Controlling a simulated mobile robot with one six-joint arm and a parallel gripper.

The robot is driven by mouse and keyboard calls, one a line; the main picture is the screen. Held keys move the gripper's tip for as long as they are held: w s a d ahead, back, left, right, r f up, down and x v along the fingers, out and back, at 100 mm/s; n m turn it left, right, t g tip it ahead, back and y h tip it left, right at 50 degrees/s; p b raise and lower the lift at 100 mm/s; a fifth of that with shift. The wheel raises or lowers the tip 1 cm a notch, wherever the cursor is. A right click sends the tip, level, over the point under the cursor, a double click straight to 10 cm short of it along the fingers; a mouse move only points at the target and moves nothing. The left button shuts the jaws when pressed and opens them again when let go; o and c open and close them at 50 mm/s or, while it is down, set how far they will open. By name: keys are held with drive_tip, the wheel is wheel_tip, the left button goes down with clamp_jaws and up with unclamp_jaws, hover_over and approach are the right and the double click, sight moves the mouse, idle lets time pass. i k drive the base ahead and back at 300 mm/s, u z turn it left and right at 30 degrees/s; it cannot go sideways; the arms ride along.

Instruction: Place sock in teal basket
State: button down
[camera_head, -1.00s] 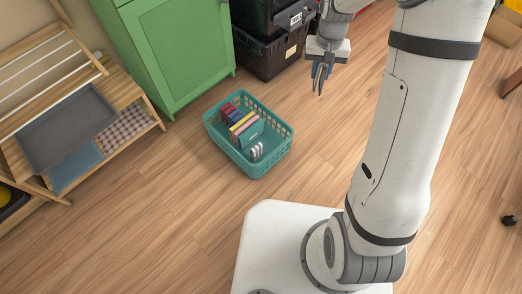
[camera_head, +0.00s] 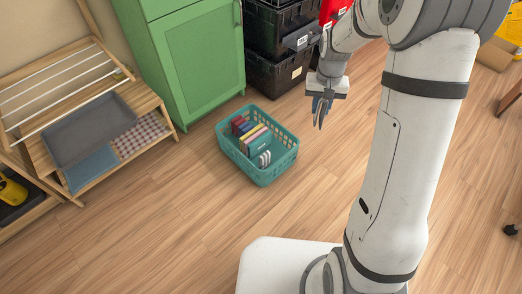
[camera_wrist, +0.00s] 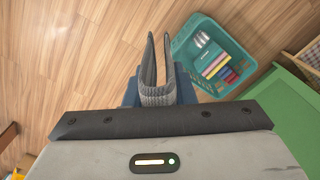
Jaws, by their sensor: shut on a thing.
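The teal basket (camera_head: 262,175) stands on the wood floor in front of the green cabinet, with several coloured books or boxes and a striped white item inside. It also shows in the wrist view (camera_wrist: 240,58), to the upper right of my gripper. My gripper (camera_head: 321,108) is to the right of the basket in the head view, above the floor and apart from it.
A green cabinet (camera_head: 195,65) and stacked black totes (camera_head: 280,72) stand behind the basket. A wooden rack (camera_head: 150,100) with grey, blue and checked cloths is at the left. The floor between the rack and my base is clear.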

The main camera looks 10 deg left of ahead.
sight(277, 157)
drive_tip(key=i, duration=0.8)
drive_tip(key=z, duration=0.15)
drive_tip(key=k, duration=0.85)
drive_tip(key=u, duration=0.2)
drive_tip(key=i, duration=0.9)
drive_tip(key=z, duration=0.1)
